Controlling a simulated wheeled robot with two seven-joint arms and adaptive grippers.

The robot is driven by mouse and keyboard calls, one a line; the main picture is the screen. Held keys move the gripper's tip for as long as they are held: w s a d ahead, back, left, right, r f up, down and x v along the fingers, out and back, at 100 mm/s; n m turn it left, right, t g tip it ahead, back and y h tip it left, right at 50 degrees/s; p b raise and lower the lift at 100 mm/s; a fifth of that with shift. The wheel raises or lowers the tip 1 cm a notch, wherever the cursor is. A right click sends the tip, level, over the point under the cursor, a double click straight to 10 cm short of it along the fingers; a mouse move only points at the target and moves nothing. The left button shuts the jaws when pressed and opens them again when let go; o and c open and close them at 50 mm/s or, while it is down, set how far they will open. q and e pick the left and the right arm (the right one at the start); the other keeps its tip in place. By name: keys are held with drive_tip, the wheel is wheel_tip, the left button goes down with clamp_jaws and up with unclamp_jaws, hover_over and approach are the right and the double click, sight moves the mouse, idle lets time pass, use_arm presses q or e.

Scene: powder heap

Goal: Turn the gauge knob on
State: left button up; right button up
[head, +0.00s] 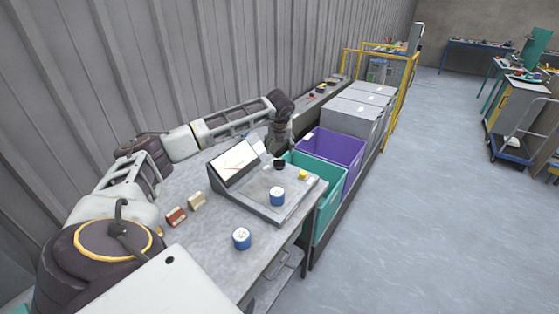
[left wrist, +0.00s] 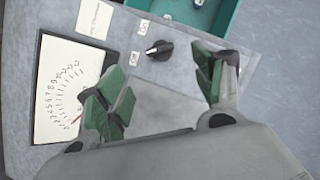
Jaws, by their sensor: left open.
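The gauge (head: 236,162) is a white dial on a sloped grey panel on the workbench. In the left wrist view the dial (left wrist: 62,85) shows a numbered scale and a red needle near its low end. The black gauge knob (left wrist: 159,50) sits right of the dial, beside an "On" label (left wrist: 144,27) and an "Off" label (left wrist: 134,59). Its light tip points left, toward "Off". My left gripper (left wrist: 162,85) is open and empty, its green-padded fingers apart, with the knob visible beyond the gap. In the head view my left gripper (head: 279,149) is over the unit's far side. My right gripper is out of view.
Blue-and-white containers stand on the unit (head: 277,196) and on the bench (head: 242,238). A small yellow object (head: 303,175) is at the unit's right. Red (head: 176,217) and cream (head: 197,201) blocks lie left. Teal (head: 328,211) and purple (head: 345,150) bins stand beyond the bench edge.

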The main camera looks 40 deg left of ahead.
sight(280, 160)
use_arm(q)
drive_tip(key=p+x, duration=0.1)
drive_tip(key=x, duration=0.8)
drive_tip(key=shift+a+f, duration=0.15)
drive_tip(key=shift+f, duration=0.1)
drive_tip(key=shift+w+a+f, duration=0.15)
drive_tip(key=shift+w+f, duration=0.05)
drive_tip(key=shift+f, duration=0.4)
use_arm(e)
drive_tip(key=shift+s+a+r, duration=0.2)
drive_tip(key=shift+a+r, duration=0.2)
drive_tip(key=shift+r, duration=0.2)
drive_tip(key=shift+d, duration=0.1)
use_arm(q)
drive_tip(key=c, duration=1)
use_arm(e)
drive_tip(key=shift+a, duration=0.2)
